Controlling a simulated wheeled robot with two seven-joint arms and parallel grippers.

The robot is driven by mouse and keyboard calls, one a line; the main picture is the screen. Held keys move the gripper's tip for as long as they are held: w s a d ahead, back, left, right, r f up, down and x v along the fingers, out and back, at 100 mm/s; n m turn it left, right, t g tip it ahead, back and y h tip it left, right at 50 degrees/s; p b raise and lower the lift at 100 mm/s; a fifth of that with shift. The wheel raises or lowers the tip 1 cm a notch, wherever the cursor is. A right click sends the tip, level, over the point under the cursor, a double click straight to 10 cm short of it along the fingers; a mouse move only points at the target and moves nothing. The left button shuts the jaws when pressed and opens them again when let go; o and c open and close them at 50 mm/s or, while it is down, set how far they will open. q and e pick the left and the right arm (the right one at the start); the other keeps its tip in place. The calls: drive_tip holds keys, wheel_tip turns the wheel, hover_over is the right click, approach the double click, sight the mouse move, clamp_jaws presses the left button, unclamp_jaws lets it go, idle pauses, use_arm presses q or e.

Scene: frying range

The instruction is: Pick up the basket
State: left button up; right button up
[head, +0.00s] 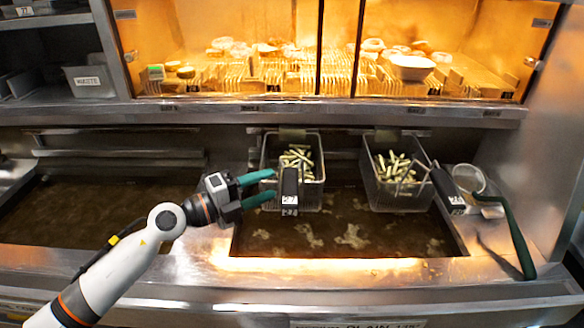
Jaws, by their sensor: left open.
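Two wire baskets with pale, stick-shaped food hang at the back of the fryer's oil vat. The left basket (315,196) has a black handle (290,184) with a white label pointing toward me. The right basket (400,200) has a similar black handle (446,188) angled to the right. My left gripper (273,186) has teal fingers, is open and empty, and points right. Its fingertips are just left of the left basket's handle, one higher and one lower in the picture. I cannot tell whether they touch it. My right gripper is not in view.
Brown oil (350,238) fills the vat below the baskets, with another vat (90,215) to the left. A strainer with a green handle (516,240) lies on the right ledge. A lit warming cabinet (320,50) stands behind, above a metal shelf (320,113).

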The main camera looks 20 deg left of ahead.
sight(291, 174)
use_arm(q)
drive_tip(key=p+x, duration=0.2)
drive_tip(key=x, duration=0.5)
drive_tip(key=shift+w+r, duration=0.15)
drive_tip(key=shift+w+d, duration=0.1)
drive_tip(key=shift+w, duration=0.05)
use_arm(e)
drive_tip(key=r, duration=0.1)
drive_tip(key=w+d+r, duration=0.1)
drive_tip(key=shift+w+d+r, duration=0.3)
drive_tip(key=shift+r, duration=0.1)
use_arm(q)
drive_tip(key=shift+c, duration=1.1)
clamp_jaws()
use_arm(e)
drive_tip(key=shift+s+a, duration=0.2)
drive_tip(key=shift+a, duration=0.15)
